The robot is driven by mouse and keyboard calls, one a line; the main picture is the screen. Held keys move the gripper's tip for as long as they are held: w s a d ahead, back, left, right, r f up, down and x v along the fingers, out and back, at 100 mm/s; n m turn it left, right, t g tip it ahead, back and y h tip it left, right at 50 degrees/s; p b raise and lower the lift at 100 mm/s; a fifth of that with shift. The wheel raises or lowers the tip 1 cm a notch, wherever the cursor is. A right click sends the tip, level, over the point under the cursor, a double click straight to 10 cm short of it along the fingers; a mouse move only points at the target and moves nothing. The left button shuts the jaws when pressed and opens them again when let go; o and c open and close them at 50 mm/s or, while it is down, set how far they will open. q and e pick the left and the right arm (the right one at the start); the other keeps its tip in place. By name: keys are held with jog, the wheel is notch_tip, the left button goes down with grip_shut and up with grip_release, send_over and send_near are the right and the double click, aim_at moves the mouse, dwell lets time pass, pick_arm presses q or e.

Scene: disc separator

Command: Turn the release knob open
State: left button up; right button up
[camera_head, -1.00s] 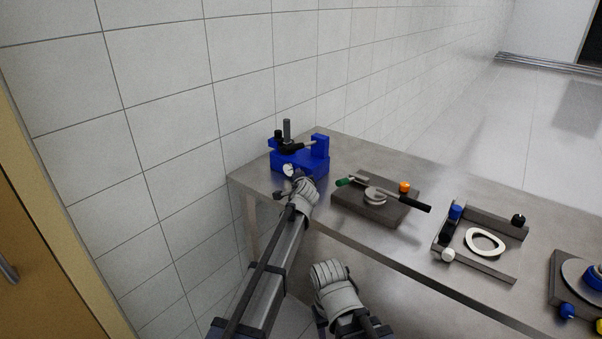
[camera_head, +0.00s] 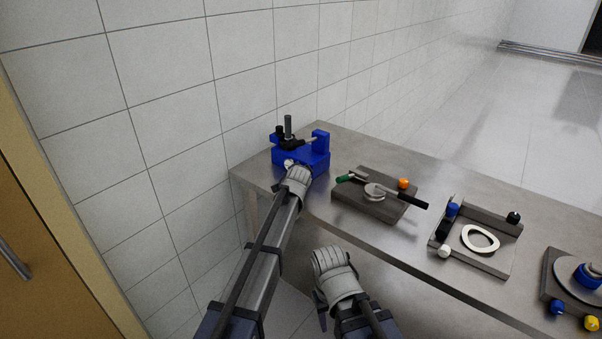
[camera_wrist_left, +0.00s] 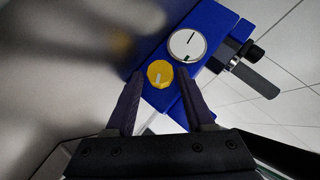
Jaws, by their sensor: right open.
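A blue device (camera_head: 303,160) stands at the left end of the metal table in the head view. In the left wrist view its blue body (camera_wrist_left: 215,28) carries a yellow knob (camera_wrist_left: 159,76) with a pale pointer mark, beside a white dial (camera_wrist_left: 187,45). My left gripper (camera_wrist_left: 162,84) is open, with one dark finger on each side of the knob and gaps visible between. In the head view my left wrist (camera_head: 298,176) hides the knob and the left fingers. My right gripper (camera_head: 332,264) is open, low in front of the table edge and away from the device.
To the right on the table are a dark plate with a green-ended lever (camera_head: 376,192), a tray with a white ring (camera_head: 480,238) and a disc fixture (camera_head: 575,282). A tiled wall (camera_head: 180,100) stands close on the left.

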pick_arm(q)
jog(key=shift+s+r, duration=0.1)
jog(key=p+v, duration=0.4)
jog(key=v, duration=0.3)
jog(key=shift+s+r, duration=0.2)
jog(key=shift+s, duration=0.1)
jog(key=shift+f, duration=0.1)
